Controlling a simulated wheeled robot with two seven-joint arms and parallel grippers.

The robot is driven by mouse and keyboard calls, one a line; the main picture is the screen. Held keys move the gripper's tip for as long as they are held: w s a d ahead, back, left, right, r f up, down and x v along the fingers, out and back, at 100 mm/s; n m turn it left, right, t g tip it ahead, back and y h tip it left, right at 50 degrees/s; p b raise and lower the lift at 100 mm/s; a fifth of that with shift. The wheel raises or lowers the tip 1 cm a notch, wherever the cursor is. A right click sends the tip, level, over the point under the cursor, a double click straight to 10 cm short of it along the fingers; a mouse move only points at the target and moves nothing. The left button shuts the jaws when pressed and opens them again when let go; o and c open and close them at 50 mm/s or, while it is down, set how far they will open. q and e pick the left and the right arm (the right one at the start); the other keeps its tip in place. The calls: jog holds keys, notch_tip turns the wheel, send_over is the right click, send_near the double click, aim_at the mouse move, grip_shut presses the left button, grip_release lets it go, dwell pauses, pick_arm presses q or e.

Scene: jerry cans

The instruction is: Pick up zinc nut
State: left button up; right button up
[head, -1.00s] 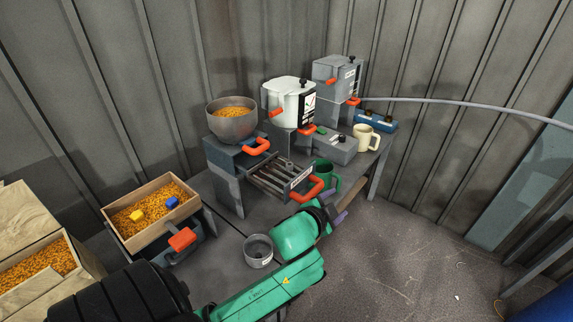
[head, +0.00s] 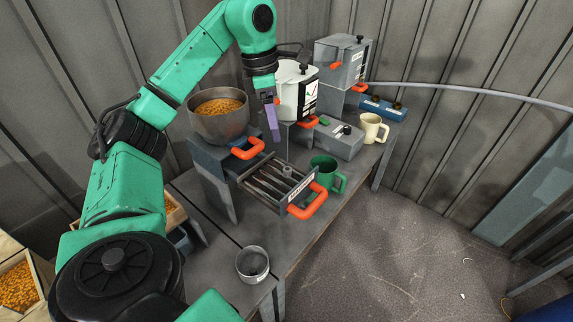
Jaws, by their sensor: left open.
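A small grey nut (head: 287,171), which looks like the zinc nut, sits on the slatted metal rack (head: 262,188) with the orange handle and a label. My left gripper (head: 273,122) points down from above, with its purple fingers in front of the white pot and above the back of the rack. It is apart from the nut, higher and a little to the left in the picture. It is open, and nothing shows between its fingers, though one finger mostly hides the other. My right gripper is not in view.
A bowl of orange grains (head: 218,113) stands close left of the gripper, and a white pot (head: 297,92) behind it. A green mug (head: 326,174) is right of the rack. A grey cup (head: 252,264) stands in front. A cream mug (head: 371,129) is farther right.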

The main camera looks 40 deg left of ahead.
aim_at(287, 169)
pick_arm(q)
jog(key=f, duration=0.4)
jog(key=w+d+f, duration=0.1)
jog(key=f, duration=0.3)
jog(key=d+f, duration=0.1)
jog(key=f, duration=0.3)
jog(key=shift+w+d+f+p, duration=0.2)
jog(key=shift+d+f+p, duration=0.05)
jog(key=shift+f+p, duration=0.1)
grip_shut()
